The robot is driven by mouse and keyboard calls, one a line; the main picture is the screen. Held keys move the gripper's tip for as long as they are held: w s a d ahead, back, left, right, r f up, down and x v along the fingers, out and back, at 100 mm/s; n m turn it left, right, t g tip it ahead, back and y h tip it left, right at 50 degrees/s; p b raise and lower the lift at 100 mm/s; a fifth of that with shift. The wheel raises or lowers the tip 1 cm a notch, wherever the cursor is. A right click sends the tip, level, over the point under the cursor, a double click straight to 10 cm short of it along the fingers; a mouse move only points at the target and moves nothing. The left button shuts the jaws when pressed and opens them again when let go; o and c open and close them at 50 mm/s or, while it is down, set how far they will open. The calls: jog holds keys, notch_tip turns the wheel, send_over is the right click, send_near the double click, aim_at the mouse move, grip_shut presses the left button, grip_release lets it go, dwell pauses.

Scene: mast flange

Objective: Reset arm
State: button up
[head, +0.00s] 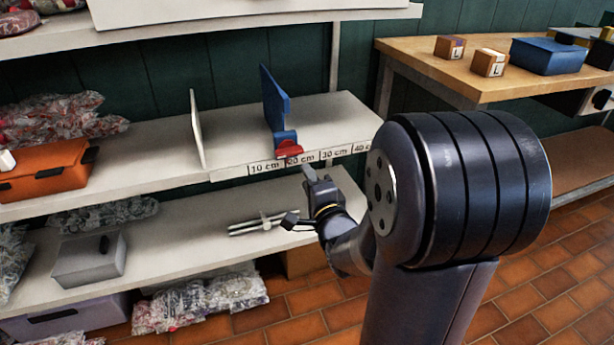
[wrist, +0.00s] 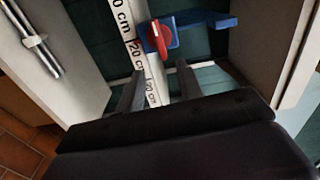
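My gripper (head: 309,173) is just in front of the middle shelf's front edge, by the scale strip, with my dark arm behind it at the right. In the wrist view my gripper (wrist: 160,80) has its two fingers apart with nothing between them. Beyond the fingertips is a blue upright piece (head: 275,98) with a red part (head: 288,150) at its foot. The red part (wrist: 158,36) and blue piece (wrist: 205,19) also show in the wrist view, apart from the fingers.
The scale strip (head: 263,167) runs along the middle shelf edge. A white upright plate (head: 197,128) stands left of the blue piece. A metal rod piece (head: 258,223) lies on the lower shelf. A wooden table (head: 425,58) with boxes is at the back right.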

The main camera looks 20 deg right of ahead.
aim_at(294, 154)
jog(key=shift+w, duration=0.1)
jog(key=w+b, duration=0.2)
jog(key=w, duration=0.8)
jog(key=shift+w+d, duration=0.1)
jog(key=shift+w, duration=0.25)
jog(key=shift+s, duration=0.15)
